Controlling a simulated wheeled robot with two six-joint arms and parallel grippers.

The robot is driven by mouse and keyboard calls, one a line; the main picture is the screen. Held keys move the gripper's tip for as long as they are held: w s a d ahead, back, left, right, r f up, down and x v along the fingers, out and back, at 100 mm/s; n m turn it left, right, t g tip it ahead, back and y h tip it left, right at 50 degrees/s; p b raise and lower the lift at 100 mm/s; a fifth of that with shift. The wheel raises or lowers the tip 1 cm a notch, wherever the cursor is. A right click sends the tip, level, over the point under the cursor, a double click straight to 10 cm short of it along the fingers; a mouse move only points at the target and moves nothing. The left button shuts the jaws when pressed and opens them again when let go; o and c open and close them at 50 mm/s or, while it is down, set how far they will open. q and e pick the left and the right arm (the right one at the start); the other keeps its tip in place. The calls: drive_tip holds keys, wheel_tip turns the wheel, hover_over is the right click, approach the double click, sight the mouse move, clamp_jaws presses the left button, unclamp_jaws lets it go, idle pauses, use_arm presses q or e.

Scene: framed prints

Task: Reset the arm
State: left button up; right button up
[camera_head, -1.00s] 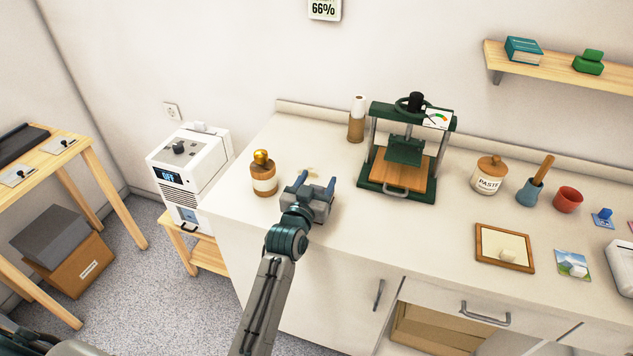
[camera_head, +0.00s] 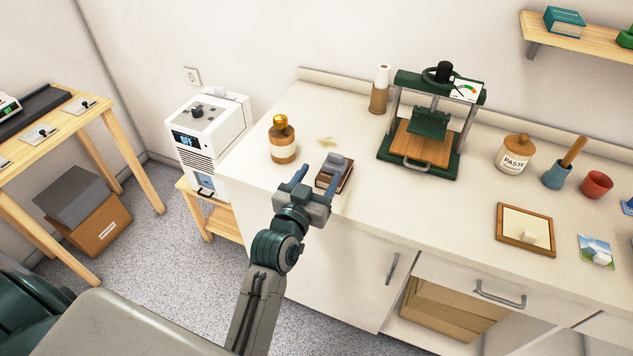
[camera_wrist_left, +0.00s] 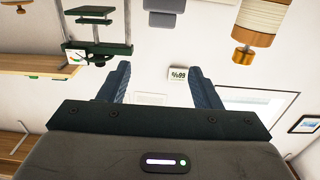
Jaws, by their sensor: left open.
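My left gripper (camera_head: 317,178) is open and empty, above the front left part of the white counter (camera_head: 365,195). Its blue fingers point away from me. Just beyond it in the picture, a small dark brown block with a grey piece on top (camera_head: 336,172) rests on the counter; the gripper partly overlaps it. In the left wrist view the gripper (camera_wrist_left: 157,68) shows nothing between its fingers, and the scene appears upside down. My right gripper is not in view.
A brown bottle with a gold top (camera_head: 282,140) stands left of the block. A green press (camera_head: 428,120) stands right, with a paste jar (camera_head: 515,154) and framed print (camera_head: 525,230) farther right. A white machine (camera_head: 207,135) is at left. Floor before the counter is clear.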

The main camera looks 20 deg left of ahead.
use_arm(q)
drive_tip(key=shift+s, duration=0.25)
idle(0.3)
